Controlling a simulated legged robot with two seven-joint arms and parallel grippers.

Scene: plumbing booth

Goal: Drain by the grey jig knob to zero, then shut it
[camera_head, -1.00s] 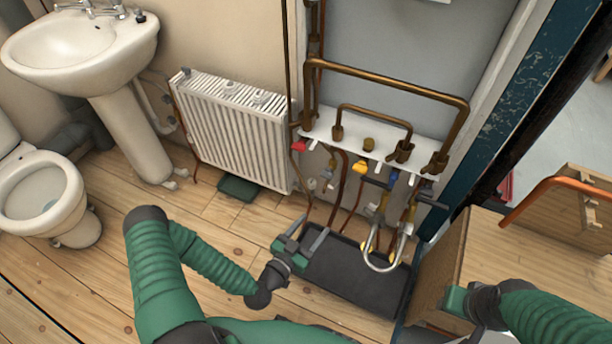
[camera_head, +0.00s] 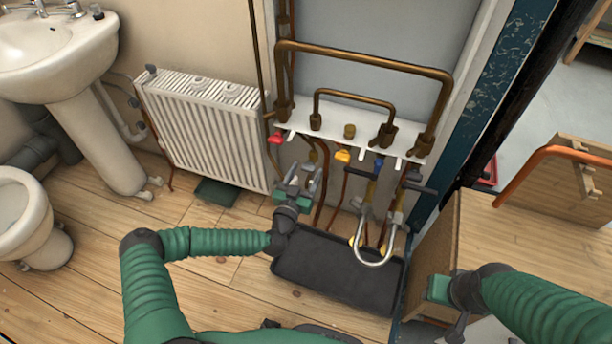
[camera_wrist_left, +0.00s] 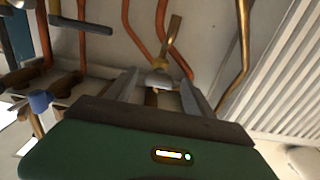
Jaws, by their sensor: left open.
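My left gripper (camera_head: 304,182) is open below the white manifold shelf, its two grey fingers pointing up toward the pipes. In the left wrist view, a small grey knob (camera_wrist_left: 158,79) on a brass fitting shows between and just beyond the open fingertips (camera_wrist_left: 160,85). The fingers look apart from it, though contact is hard to judge. In the head view the gripper largely hides this spot. My right gripper (camera_head: 438,290) is by the wooden box at lower right; its fingers are not clear. I cannot read any gauge.
A black tray (camera_head: 335,270) lies on the floor under the pipes. A silver looped hose (camera_head: 376,262) hangs over it. Red (camera_head: 275,137), yellow (camera_head: 343,155) and blue (camera_head: 378,160) handles sit below the shelf (camera_head: 295,118). A white radiator (camera_head: 205,130) stands left.

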